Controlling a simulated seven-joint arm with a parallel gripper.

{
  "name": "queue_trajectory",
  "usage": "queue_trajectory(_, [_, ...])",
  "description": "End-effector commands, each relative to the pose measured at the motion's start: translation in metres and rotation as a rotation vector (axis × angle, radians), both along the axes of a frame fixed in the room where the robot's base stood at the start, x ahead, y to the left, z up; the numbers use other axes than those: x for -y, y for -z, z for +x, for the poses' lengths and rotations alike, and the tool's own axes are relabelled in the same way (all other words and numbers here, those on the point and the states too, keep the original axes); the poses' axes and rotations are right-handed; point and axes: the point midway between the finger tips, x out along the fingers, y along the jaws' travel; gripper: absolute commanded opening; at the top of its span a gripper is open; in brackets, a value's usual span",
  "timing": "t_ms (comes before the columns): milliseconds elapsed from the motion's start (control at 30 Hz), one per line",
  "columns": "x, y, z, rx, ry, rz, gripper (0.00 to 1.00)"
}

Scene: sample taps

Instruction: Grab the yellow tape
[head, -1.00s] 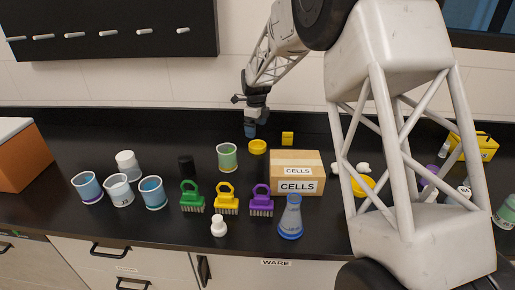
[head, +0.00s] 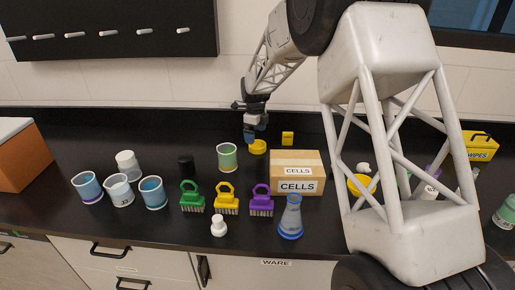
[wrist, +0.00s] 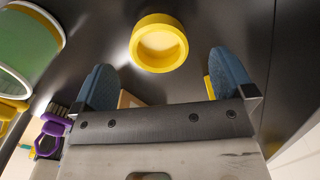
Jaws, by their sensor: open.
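The yellow tape (head: 259,149) is a round yellow roll lying flat on the black bench, near the back and behind the cardboard box. In the wrist view the tape (wrist: 139,43) shows as a yellow ring with a paler middle, beyond the fingertips and between their lines. My gripper (head: 249,138) is above and slightly left of it in the head view, partly covering it. In the wrist view my gripper's (wrist: 163,65) two blue fingers are wide apart with nothing between them. I cannot tell the exact height gap.
A small yellow block (head: 287,138) stands right of the tape. A green beaker (head: 227,158) stands to its left, and the CELLS box (head: 297,185) in front. Several brushes, including a purple one (head: 261,205), stand nearer. Another round yellow item (head: 361,186) is partly behind my arm.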

Motion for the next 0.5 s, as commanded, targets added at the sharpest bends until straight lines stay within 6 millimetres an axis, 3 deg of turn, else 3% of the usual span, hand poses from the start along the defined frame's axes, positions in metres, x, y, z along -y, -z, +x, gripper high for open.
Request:
queue_trajectory(267, [0.000,0.004,-0.001,-0.001,0.000,-0.001,1.00])
queue_trajectory(500, [-0.001,0.027,-0.003,-0.001,0.000,-0.001,1.00])
